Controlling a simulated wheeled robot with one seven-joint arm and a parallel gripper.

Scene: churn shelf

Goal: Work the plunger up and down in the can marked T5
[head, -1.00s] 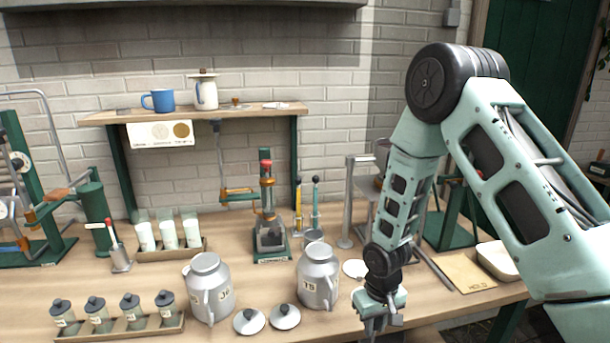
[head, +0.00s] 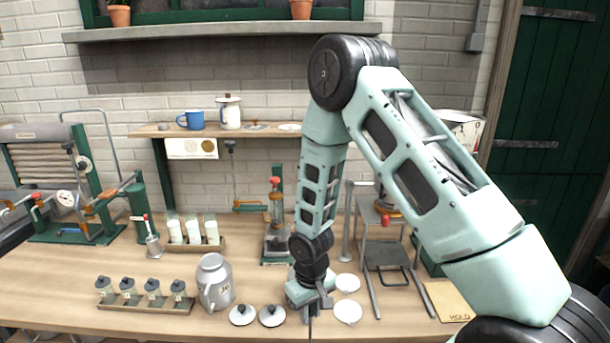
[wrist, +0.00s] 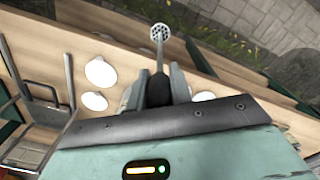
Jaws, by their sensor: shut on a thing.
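My gripper (head: 309,300) is shut on a plunger and hangs low near the front edge of the table. In the wrist view, my gripper's jaws (wrist: 158,88) hold the plunger's dark handle, and its thin rod ends in a perforated disc (wrist: 161,32). In the head view only a piece of the rod (head: 310,330) shows below the jaws. The can marked T5 is hidden behind my arm and gripper. I cannot tell how far the plunger is from it.
A grey can with another mark (head: 214,285) stands left of my gripper. Two knobbed lids (head: 243,315) lie between them. White discs (head: 347,283) lie to the right. A rack of small jars (head: 146,303) and a metal stand (head: 390,270) flank the area.

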